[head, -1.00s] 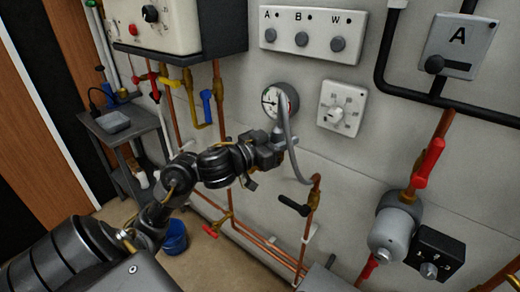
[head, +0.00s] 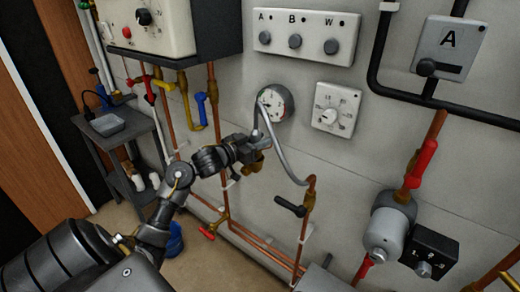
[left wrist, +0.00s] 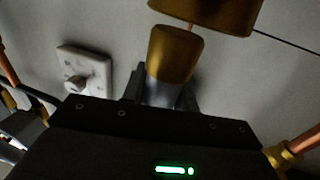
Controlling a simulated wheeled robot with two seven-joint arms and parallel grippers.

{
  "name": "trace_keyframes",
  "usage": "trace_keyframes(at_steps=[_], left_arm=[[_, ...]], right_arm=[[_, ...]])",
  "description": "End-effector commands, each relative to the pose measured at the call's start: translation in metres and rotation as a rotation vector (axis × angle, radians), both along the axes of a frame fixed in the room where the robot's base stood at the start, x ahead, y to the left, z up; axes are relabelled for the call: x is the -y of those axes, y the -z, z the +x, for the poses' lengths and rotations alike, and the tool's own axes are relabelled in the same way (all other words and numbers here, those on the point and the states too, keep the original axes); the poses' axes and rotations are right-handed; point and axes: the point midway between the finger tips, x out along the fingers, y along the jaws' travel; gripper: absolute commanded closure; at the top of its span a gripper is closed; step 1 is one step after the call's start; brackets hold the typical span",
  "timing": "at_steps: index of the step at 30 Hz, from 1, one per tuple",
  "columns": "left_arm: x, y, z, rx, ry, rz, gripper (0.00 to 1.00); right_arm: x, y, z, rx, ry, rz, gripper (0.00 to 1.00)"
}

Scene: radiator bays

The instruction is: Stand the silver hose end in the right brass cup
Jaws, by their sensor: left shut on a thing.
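My left gripper (head: 262,143) is shut on the silver hose end in front of the wall. In the left wrist view the silver hose end (left wrist: 163,95) shows between the fingers. A brass cup (left wrist: 176,52) lies in line with it and meets it in the picture. I cannot tell whether the end is inside the cup or only overlaps it. A second brass piece (left wrist: 208,12) shows at the top edge. In the head view, brass (head: 255,165) shows just below the gripper, partly hidden by it. My right gripper is not in view.
The grey hose (head: 283,160) loops from the gripper to a copper pipe with a black lever (head: 290,206). A round gauge (head: 276,103) and a white dial plate (head: 336,108) are on the wall close by. A grey side table (head: 115,125) stands left.

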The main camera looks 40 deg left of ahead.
Motion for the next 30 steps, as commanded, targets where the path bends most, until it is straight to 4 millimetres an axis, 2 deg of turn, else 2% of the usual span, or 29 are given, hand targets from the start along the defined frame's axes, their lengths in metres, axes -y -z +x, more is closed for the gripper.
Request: trace_keyframes(at_steps=[8,16,30], left_arm=[[-0.006,0.008,0.004,0.001,-0.001,-0.001,0.97],[-0.008,0.039,0.005,0.002,0.0,-0.002,0.97],[-0.008,0.047,0.005,0.002,0.0,0.001,0.97]], right_arm=[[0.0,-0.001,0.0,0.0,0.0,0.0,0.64],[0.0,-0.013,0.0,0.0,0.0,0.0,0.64],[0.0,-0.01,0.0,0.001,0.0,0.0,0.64]])
